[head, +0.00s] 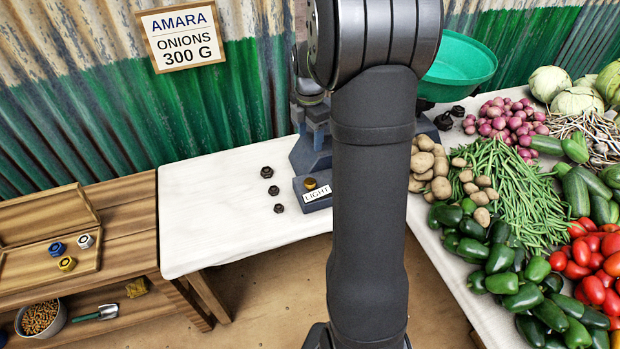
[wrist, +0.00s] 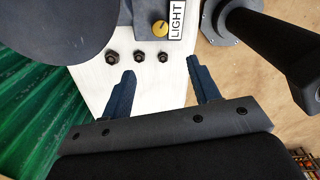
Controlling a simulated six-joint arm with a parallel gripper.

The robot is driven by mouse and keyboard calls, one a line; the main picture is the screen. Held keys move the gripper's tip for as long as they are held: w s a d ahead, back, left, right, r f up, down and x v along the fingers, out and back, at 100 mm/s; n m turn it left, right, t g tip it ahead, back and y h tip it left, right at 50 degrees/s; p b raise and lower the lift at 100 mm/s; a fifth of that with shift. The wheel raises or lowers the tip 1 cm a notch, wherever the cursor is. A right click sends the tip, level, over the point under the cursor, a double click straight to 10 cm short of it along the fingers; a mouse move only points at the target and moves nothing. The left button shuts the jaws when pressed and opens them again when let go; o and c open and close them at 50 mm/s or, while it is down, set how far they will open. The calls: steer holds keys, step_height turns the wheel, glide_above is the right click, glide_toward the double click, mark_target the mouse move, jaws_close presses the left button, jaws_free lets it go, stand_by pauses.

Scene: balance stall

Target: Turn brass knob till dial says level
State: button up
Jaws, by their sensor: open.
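The brass knob (head: 310,183) sits on top of a dark blue-grey block at the foot of the balance (head: 312,152). A white label on the block's front reads LIGHT. The knob also shows in the wrist view (wrist: 160,28), beside the same label (wrist: 177,20). My gripper (wrist: 165,82) is open and empty, its two blue fingers apart, with the knob beyond the fingertips. In the head view my arm hides my gripper and much of the balance. A green pan (head: 460,62) shows at the right of the arm. I cannot make out a dial pointer.
Several black weights (head: 268,172) stand on the white table (head: 215,225) left of the block. Vegetables, with potatoes (head: 430,165) nearest, cover the right side. A wooden bench (head: 115,230) with a tray stands at left. A sign (head: 182,37) reads AMARA ONIONS 300 G.

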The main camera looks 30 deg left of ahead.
mark_target(310, 181)
step_height(310, 181, down, 17)
steer(key=shift+f, duration=0.15)
stand_by(0.4)
steer(key=shift+c, duration=0.5)
steer(key=c, duration=0.9)
